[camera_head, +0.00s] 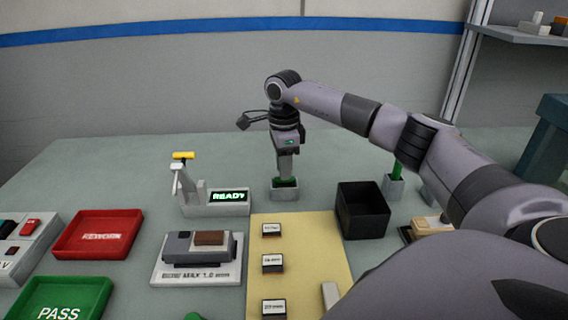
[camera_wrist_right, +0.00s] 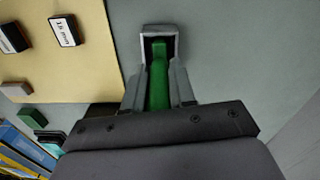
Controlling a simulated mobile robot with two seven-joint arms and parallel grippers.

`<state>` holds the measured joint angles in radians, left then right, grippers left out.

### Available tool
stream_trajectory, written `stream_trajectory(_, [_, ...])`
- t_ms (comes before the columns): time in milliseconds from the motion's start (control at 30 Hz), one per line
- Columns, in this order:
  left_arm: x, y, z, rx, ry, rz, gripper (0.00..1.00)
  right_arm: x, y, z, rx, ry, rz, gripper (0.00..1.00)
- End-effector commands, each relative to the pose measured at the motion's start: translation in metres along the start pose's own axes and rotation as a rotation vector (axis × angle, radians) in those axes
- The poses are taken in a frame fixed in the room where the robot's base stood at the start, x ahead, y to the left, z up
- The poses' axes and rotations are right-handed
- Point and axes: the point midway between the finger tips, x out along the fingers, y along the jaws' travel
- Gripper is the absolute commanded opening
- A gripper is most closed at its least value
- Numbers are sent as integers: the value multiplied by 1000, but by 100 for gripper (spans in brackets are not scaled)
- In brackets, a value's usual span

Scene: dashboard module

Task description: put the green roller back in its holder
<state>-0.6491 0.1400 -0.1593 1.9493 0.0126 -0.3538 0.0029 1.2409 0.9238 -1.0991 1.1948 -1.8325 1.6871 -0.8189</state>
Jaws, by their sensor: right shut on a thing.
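My right gripper (camera_head: 285,172) points down over a small grey square holder (camera_head: 285,194) in the middle of the table. It is shut on the green roller (camera_wrist_right: 159,85), which shows between the fingers in the right wrist view. The roller's far end is at the mouth of the holder (camera_wrist_right: 146,32), within its outline; how deep it sits I cannot tell. In the head view only a bit of green shows at the holder's top, and the fingers hide the rest. My left gripper is not in view.
A black open bin (camera_head: 363,226) stands right of the holder, with another grey holder (camera_head: 393,188) holding a green item behind it. A READY display fixture (camera_head: 214,210) stands to the left. A yellow mat (camera_head: 300,245) with small labelled blocks lies in front. The table behind is clear.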

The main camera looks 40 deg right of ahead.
Motion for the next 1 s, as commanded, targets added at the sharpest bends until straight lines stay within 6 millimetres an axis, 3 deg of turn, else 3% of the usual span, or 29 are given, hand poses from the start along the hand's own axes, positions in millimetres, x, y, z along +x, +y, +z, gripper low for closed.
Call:
stream_trajectory(400, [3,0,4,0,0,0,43,11,0,0,0,0,0,0])
stream_trajectory(433, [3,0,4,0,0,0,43,10,0,0,0,0,0,35])
stream_trajectory(500, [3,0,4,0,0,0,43,10,0,0,0,0,0,55])
stream_trajectory(833, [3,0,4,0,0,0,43,7,0,0,0,0,-1,55])
stream_trajectory(1000, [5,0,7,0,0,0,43,-15,-1,0,0,-2,-4,55])
